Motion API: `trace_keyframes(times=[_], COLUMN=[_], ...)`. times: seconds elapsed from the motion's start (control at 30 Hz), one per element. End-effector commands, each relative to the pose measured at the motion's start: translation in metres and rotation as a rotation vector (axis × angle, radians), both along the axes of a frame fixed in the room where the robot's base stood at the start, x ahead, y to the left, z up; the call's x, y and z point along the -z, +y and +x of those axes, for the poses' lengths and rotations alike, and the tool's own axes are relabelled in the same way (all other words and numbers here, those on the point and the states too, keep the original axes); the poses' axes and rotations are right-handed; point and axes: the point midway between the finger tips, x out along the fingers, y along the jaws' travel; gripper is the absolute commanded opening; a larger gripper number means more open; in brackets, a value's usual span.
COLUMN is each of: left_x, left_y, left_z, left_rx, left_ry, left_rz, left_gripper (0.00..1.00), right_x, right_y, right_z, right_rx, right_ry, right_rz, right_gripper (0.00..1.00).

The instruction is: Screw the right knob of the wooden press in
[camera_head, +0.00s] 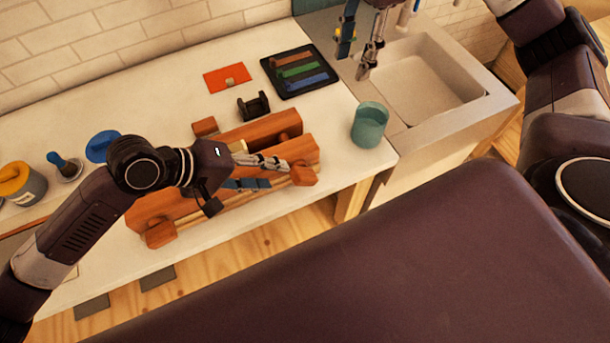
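The wooden press (301,151) lies on the counter, with reddish-brown beams. Its right knob (304,175) sticks out at the front right, and its left knob (160,234) at the front left. My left gripper (278,175) reaches over the press from the left. Its grey and blue fingers are apart, with the tips just left of the right knob; I cannot tell whether they touch it. The gripper hides the middle of the press. My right gripper (354,65) is open and empty, hanging above the counter by the sink, far behind the right knob.
A teal cup (370,125) stands right of the press. A black tray with coloured bars (329,66), a red card (227,78) and a small black stand (253,106) lie behind it. The sink (426,80) is at right. Jars (22,184) stand at far left.

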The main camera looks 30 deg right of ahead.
Motion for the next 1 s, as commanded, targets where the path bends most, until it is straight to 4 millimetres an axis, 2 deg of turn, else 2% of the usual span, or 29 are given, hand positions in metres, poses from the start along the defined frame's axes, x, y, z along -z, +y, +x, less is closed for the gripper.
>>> trace_keyframes(times=[0.6,0.73,1.0], left_x=[0.072,0.079,0.082], left_y=[-0.075,-0.082,-0.084], left_z=[-0.002,-0.002,-0.001], left_rx=[0.000,0.000,0.000], left_ry=[0.003,0.001,0.000], left_rz=[0.001,0.001,0.001], left_gripper=[0.38,0.38,0.38], right_x=[0.000,0.000,0.000], right_y=[0.000,0.000,0.000], right_z=[0.000,0.000,0.000], right_rx=[0.000,0.000,0.000], right_ry=[0.000,0.000,0.000], right_rz=[0.000,0.000,0.000], right_gripper=[0.39,0.39,0.39])
